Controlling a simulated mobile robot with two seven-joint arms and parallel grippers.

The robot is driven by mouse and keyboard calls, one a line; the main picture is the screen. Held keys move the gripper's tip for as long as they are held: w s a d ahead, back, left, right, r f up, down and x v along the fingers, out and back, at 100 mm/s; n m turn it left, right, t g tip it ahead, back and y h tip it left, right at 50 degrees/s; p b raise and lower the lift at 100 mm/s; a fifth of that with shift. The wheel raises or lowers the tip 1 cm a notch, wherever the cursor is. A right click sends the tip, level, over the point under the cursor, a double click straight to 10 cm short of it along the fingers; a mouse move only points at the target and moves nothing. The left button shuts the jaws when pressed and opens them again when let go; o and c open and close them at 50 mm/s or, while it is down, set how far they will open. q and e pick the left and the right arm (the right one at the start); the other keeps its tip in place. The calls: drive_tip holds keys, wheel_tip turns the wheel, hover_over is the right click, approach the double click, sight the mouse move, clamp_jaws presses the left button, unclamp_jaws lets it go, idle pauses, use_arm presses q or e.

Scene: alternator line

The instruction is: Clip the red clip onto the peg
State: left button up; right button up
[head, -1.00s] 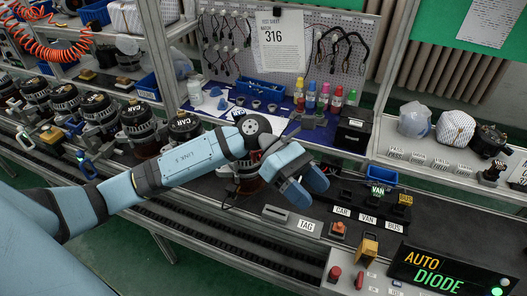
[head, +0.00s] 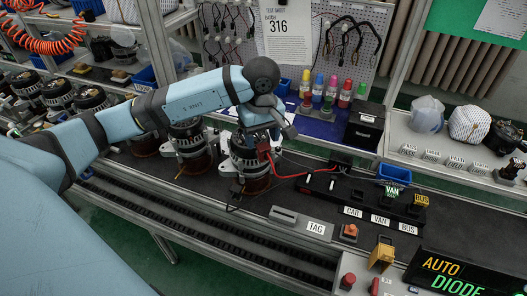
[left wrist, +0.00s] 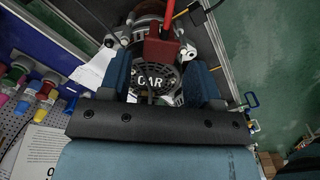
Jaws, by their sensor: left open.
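The red clip (head: 263,148) sits at the upper front of an alternator (head: 250,168), with a red cable running right from it. In the left wrist view the red clip (left wrist: 162,47) lies beside the round "CAR" cap of the alternator (left wrist: 152,78). The peg is not distinguishable; the clip may cover it, and I cannot tell whether the clip is around it. My left gripper (head: 264,122) is above the alternator, partly hidden by its own wrist. In the wrist view the left gripper (left wrist: 162,78) is open, its blue fingers apart, the clip just beyond their tips. My right gripper is not in view.
More alternators (head: 188,143) stand left along the line. A grey block with a TAG label (head: 300,222) lies in front. To the right are the black CAR, VAN, BUS holder (head: 365,210), a blue bin (head: 393,175) and an AUTO DIODE display (head: 450,272). Coloured bottles (head: 330,92) stand behind.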

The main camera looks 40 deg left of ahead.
sight(263, 148)
use_arm(q)
drive_tip(key=shift+s+d+f+p, duration=0.1)
drive_tip(key=shift+f+p, duration=0.1)
drive_tip(key=shift+f, duration=0.85)
drive_tip(key=shift+d+f+p, duration=0.15)
drive_tip(key=shift+f+p, duration=0.1)
drive_tip(key=shift+f, duration=0.75)
drive_tip(key=shift+s+d+f+p, duration=0.1)
drive_tip(key=shift+f+p, duration=0.1)
drive_tip(key=shift+f, duration=0.85)
drive_tip(key=c, duration=0.9)
